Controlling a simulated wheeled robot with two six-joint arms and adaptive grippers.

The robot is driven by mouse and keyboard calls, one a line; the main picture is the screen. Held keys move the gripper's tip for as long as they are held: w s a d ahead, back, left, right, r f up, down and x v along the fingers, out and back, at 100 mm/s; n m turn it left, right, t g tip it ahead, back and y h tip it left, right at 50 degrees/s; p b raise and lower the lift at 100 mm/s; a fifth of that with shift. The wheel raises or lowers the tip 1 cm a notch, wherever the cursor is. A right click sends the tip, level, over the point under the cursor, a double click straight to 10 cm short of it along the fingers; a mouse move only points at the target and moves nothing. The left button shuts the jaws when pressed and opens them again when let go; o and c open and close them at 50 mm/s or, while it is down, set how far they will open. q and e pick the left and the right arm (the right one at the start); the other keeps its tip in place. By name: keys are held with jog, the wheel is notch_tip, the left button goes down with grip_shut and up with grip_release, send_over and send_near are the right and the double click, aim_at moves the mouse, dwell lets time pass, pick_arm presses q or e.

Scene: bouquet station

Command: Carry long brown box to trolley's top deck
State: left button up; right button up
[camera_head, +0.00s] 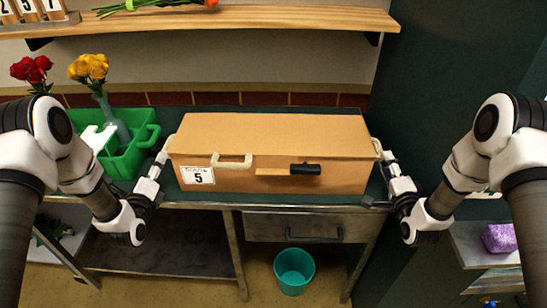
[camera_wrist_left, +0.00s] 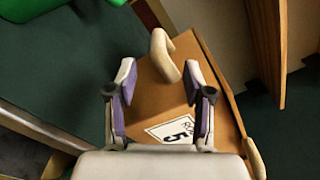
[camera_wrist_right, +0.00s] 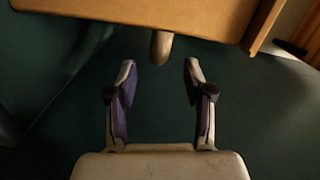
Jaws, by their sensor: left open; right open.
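The long brown box (camera_head: 275,135) lies on the dark green bench top (camera_head: 245,201), with a "5" label, a pale front handle and a black latch. Pale handles stick out at both ends. My left gripper (camera_head: 160,162) is open beside the left end; in the left wrist view the end handle (camera_wrist_left: 163,52) stands just ahead of and between the fingertips (camera_wrist_left: 157,82). My right gripper (camera_head: 383,168) is open beside the right end; in the right wrist view the other handle (camera_wrist_right: 161,46) is just ahead of the fingertips (camera_wrist_right: 159,70), apart from them.
A green caddy (camera_head: 126,155) with a vase of yellow flowers (camera_head: 90,68) stands close left of the box. A wooden shelf (camera_head: 240,20) hangs above. A teal bin (camera_head: 294,270) is on the floor. A metal-edged unit (camera_head: 470,243) with a purple block (camera_head: 498,238), possibly the trolley, is at right.

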aim_at(166, 149)
pick_arm(q)
jog(key=w, duration=0.8)
jog(key=shift+d+f, duration=0.15)
pick_arm(e)
jog(key=w, duration=0.8)
jog(key=shift+a+f, duration=0.2)
pick_arm(q)
jog(key=shift+s, duration=0.1)
pick_arm(e)
jog(key=shift+s, duration=0.1)
pick_arm(q)
grip_shut()
pick_arm(e)
grip_shut()
jog(key=shift+r, duration=0.15)
